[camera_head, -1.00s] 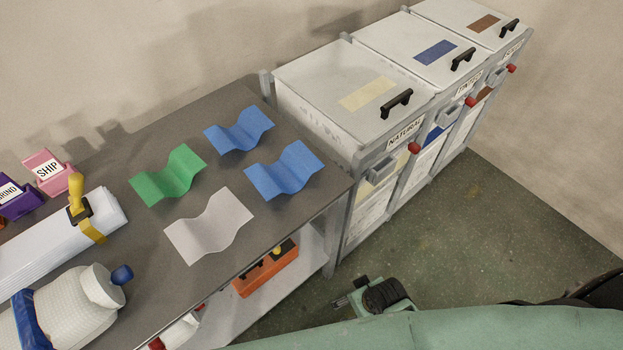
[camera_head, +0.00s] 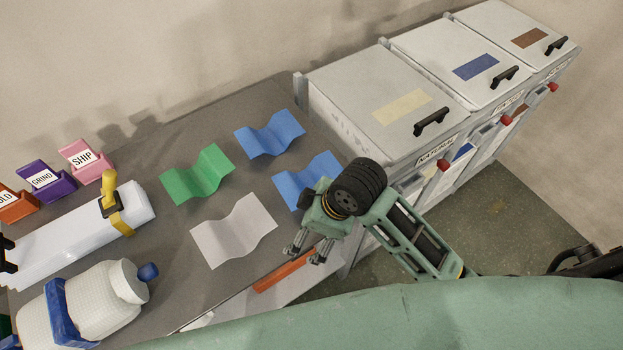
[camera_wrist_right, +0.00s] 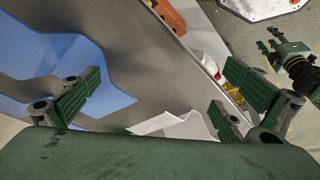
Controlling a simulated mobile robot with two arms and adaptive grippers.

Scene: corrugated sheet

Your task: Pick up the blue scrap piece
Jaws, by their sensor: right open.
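Two blue corrugated scrap pieces lie on the grey table. The farther blue piece (camera_head: 270,135) is fully visible in the head view. The nearer blue piece (camera_head: 305,177) is partly hidden behind my right gripper and wrist. A blue piece also shows at the left of the right wrist view (camera_wrist_right: 70,75), beyond one finger. My right gripper (camera_head: 307,252) is open and empty, above the table's front edge, just in front of the nearer blue piece and right of the white piece. My left gripper is not in the head view; a green gripper at the right of the wrist view may be it.
A green piece (camera_head: 197,174) and a white piece (camera_head: 235,231) lie left of the blue ones. Lidded bins (camera_head: 388,95) stand right of the table.

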